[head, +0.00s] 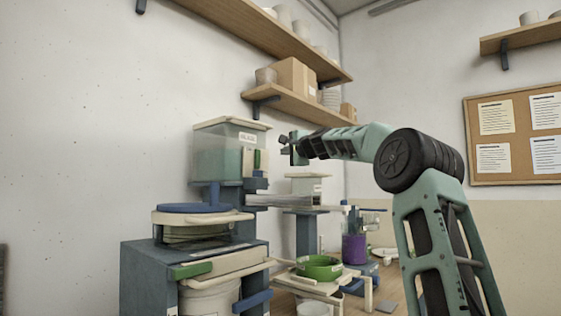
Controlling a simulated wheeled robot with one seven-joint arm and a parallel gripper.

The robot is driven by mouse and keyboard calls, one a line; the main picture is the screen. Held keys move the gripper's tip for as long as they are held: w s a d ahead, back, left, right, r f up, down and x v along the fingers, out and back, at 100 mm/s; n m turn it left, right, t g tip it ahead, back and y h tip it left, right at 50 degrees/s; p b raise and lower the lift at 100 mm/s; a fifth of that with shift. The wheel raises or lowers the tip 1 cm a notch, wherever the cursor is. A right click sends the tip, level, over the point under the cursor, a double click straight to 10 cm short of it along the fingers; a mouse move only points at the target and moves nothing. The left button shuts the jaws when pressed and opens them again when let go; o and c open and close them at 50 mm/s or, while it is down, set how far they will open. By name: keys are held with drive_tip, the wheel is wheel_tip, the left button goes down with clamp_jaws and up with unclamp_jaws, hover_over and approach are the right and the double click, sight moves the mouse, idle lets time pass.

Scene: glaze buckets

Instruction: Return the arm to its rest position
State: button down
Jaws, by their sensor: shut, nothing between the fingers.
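My arm rises from the lower right of the head view and bends at a dark round joint. Its forearm reaches left across the middle of the picture. My gripper (285,146) is at the far end, small in view, in front of the wall and just right of a clear bin with green contents (218,160). The gripper is shut and holds nothing. From this angle I cannot tell how far it is from the bin.
A blue-grey stand (145,275) with a blue-lidded container is at lower left. A green bowl (319,267) and a purple jar (354,248) sit below the forearm. Wooden shelves (300,106) hang above the gripper.

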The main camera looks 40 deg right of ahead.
drive_tip(key=shift+s+a, duration=0.15)
drive_tip(key=shift+s, duration=0.2)
drive_tip(key=shift+r, duration=0.1)
idle(0.3)
